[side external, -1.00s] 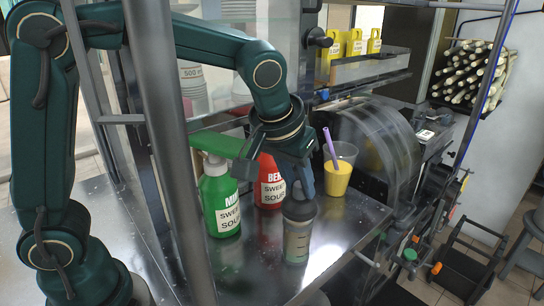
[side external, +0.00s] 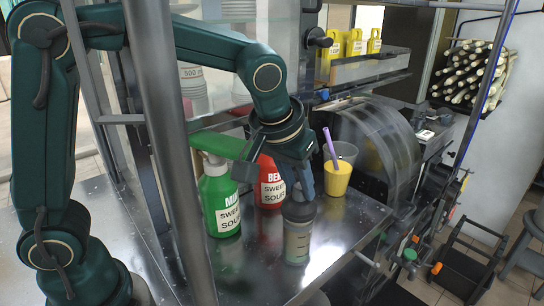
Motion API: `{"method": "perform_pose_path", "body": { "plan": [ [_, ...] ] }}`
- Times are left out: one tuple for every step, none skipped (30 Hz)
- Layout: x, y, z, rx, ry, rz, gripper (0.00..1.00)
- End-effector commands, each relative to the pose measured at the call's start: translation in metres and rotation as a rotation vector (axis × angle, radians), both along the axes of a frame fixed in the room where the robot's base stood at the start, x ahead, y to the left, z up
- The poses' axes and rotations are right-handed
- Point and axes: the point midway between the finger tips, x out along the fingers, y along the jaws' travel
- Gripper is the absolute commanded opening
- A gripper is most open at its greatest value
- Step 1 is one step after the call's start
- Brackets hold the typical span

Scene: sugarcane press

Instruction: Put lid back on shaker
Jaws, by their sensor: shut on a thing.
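The shaker (side external: 297,243) stands upright on the metal counter, a clear grey cup with a dark grey lid (side external: 299,211) at its top. My gripper (side external: 301,190) points down over the shaker and is shut on the lid. The lid sits at the shaker's mouth. Whether it is fully seated cannot be told from this view. The fingertips are partly hidden by my gripper's own body.
A green bottle (side external: 220,205) and a red bottle (side external: 270,187) stand left of the shaker. A cup of yellow juice (side external: 337,179) with a purple straw is behind right, near the press drum (side external: 385,140). The metal counter (side external: 335,235) is clear at front right. A dark post (side external: 172,150) stands at left.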

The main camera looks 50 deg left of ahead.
Motion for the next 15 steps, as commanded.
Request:
{"method": "perform_pose_path", "body": {
  "plan": [
    [0.0001,0.0,0.0,0.0,0.0,0.0,0.0],
    [0.0,0.0,-0.0001,0.0,0.0,0.0,0.0],
    [0.0,-0.0001,-0.0003,0.0,0.0,0.0,0.0],
    [0.0,-0.0001,-0.0003,0.0,0.0,0.0,0.0],
    [0.0,-0.0001,-0.0003,0.0,0.0,0.0,0.0],
    [0.0,-0.0001,-0.0003,0.0,0.0,0.0,0.0],
    [0.0,-0.0001,-0.0003,0.0,0.0,0.0,0.0],
    [0.0,-0.0001,-0.0003,0.0,0.0,0.0,0.0],
    [0.0,-0.0001,-0.0003,0.0,0.0,0.0,0.0],
    [0.0,-0.0001,-0.0003,0.0,0.0,0.0,0.0],
    [0.0,-0.0001,-0.0003,0.0,0.0,0.0,0.0],
    [0.0,0.0,-0.0002,0.0,0.0,0.0,0.34],
    [0.0,0.0,-0.0002,0.0,0.0,0.0,0.46],
    [0.0,0.0,-0.0002,0.0,0.0,0.0,0.57],
    [0.0,0.0,-0.0002,0.0,0.0,0.0,0.66]
  ]
}}
